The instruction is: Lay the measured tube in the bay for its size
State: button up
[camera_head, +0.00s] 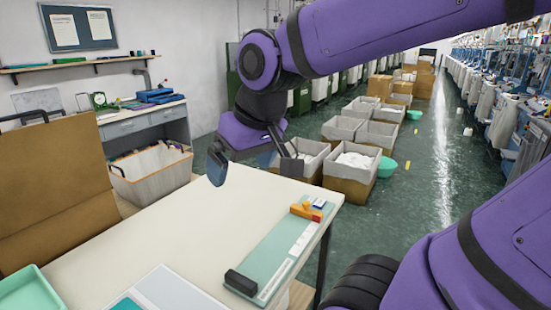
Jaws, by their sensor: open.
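My gripper (284,148) hangs over the far edge of the pale table (215,215), at the end of my purple arm. A teal measuring board (283,252) lies along the table's right side, below and right of my gripper. A black block (240,283) sits at its near end and an orange and red piece (305,211) at its far end. I cannot make out a tube. A pale grey panel (172,290) is cut off at the bottom edge; no sized bays can be told.
A green tray (28,291) is at the lower left, beside a brown board (50,190). A white basket (150,173) stands behind the table. Lined boxes (352,172) fill the floor beyond, with open aisle (425,200) to the right. The table's middle is clear.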

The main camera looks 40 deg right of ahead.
jog(key=s+d+r, duration=0.1)
jog(key=s+d, duration=0.1)
jog(key=s, duration=0.3)
jog(key=shift+s+d+r+m+t+h, duration=0.2)
jog(key=shift+d+r+m+t+h, duration=0.1)
jog(key=shift+r+t+h, duration=0.1)
dwell(0.9)
